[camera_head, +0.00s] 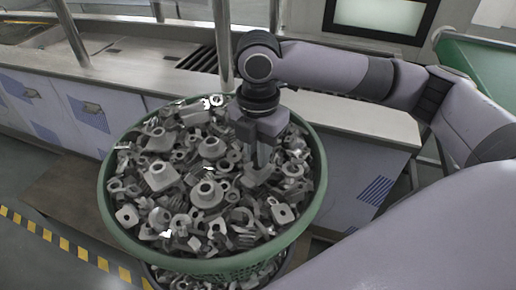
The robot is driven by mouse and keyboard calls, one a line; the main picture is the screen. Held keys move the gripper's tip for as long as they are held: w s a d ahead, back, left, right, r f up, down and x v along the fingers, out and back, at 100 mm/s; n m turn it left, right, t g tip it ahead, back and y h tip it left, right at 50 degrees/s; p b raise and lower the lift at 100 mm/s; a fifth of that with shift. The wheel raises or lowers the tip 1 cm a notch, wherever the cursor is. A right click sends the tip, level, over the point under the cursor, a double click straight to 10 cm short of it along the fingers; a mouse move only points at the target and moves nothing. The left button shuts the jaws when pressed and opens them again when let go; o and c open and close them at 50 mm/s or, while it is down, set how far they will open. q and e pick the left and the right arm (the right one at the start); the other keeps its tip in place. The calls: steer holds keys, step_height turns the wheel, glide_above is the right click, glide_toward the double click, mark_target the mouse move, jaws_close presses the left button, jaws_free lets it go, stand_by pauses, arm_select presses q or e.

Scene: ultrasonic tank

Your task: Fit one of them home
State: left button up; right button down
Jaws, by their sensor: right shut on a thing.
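A round green basket (112,214) full of loose grey metal parts (207,193) fills the middle of the camera_head view. The parts include flanged rings, square plates with holes and finned pieces, lying in a jumbled heap. My right gripper (259,160) reaches down from above into the right half of the heap. It is shut on a grey metal part, mostly hidden by the fingers and hard to tell from the parts around it. I cannot tell whether that part is clear of the heap. My left gripper is not in view.
A dark rim (161,279) shows under the basket. A long steel bench (150,72) with posts and a basin runs behind. A screen (378,15) stands at the back, and a green surface (484,68) is at the right. Yellow-black tape (64,243) marks the floor at left.

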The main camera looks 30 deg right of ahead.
steer(key=shift+f, duration=0.55)
stand_by(0.5)
steer(key=shift+s+f+p, duration=0.1)
steer(key=shift+f+p, duration=0.05)
steer(key=shift+p, duration=0.6)
stand_by(2.0)
steer(key=c, duration=1)
jaws_free()
step_height(320, 180, up, 8)
steer(key=shift+a+f, duration=0.1)
steer(key=shift+f, duration=0.15)
